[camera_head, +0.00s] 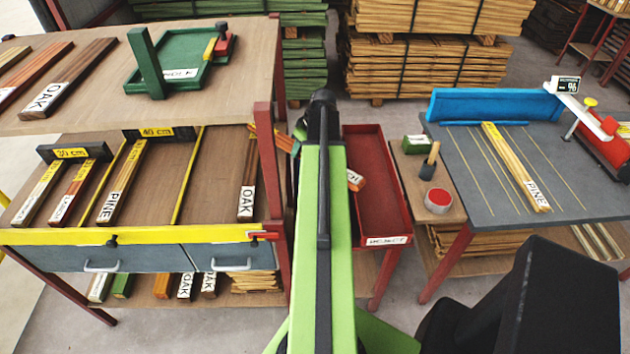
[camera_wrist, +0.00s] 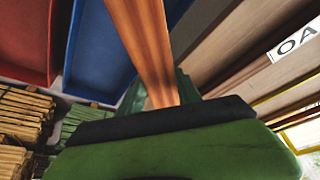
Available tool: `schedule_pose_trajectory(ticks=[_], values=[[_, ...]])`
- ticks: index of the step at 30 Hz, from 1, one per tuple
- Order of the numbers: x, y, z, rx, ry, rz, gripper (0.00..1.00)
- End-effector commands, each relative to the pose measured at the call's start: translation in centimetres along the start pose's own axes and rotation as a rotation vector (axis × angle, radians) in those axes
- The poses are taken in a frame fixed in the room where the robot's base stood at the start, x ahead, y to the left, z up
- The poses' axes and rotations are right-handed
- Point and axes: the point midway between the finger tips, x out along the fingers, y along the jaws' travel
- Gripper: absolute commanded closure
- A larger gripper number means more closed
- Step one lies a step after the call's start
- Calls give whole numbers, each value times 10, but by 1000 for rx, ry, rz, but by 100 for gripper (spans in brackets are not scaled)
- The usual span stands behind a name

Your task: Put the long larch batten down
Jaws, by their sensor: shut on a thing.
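An orange-brown batten (camera_head: 355,180) slants behind my green arm in the head view. Its left end (camera_head: 274,139) shows by the bench's red post, and its white label ends in "CH". In the wrist view the batten (camera_wrist: 148,45) runs up from my gripper (camera_wrist: 163,104), which is shut on it. The lower bench shelf (camera_head: 225,160) has a left bay with short battens, and a bay marked "40 cm" (camera_head: 160,132) holding a PINE batten (camera_head: 122,182). An OAK batten (camera_head: 247,190) lies at the shelf's right end.
A red tray (camera_head: 376,150) labelled REJECT stands right of my arm. Beyond it, a grey table (camera_head: 465,180) has a blue fence (camera_head: 490,105) and a PINE batten (camera_head: 515,165). The upper bench deck (camera_head: 215,60) holds a green frame (camera_head: 180,55) and several battens.

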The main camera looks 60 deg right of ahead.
Motion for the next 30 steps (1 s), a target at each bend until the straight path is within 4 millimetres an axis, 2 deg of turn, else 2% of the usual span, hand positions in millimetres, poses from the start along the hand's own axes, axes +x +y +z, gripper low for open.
schedule_pose_trajectory(ticks=[5, 13, 15, 18, 23, 26, 30], values=[[2, 26, 27, 149, -12, 61, 100], [-6, 96, 107, 605, -14, 250, 100], [-10, 108, 121, 689, -7, 286, 100], [-13, 116, 132, 755, 1, 314, 100], [-10, 114, 132, 767, 2, 319, 100], [8, 98, 128, 764, 2, 318, 100], [38, 68, 118, 761, 2, 316, 100]])
